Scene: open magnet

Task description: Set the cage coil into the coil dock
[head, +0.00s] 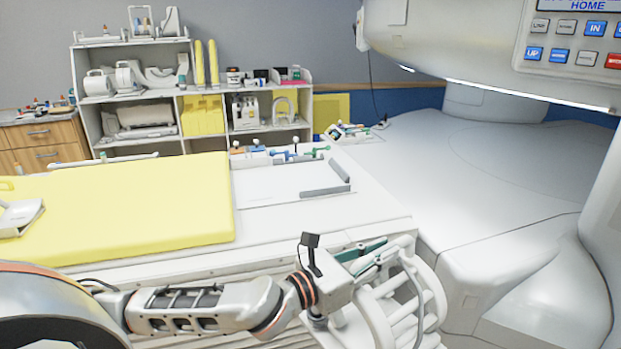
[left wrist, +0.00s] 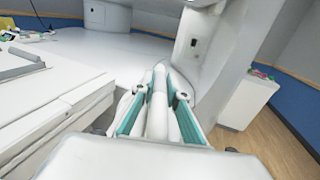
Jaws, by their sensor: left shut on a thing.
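The cage coil (head: 425,292) is a white open cage of curved rings and bars, in the lower middle of the head view. My left gripper (head: 374,256) is shut on one of its white bars. In the left wrist view the teal fingers (left wrist: 158,112) lie on both sides of the bar (left wrist: 158,88). The coil hangs beside the near edge of the patient table, not over its top. The likely coil dock (head: 290,188) is a flat white area on the table with grey raised edges at its right. It looks empty. My right gripper is not in view.
A yellow mat (head: 130,205) covers the table's left part. Small coloured items (head: 280,152) line the table's far edge beyond the dock. The large white magnet (head: 450,50) overhangs at the upper right. A shelf unit (head: 150,95) stands behind.

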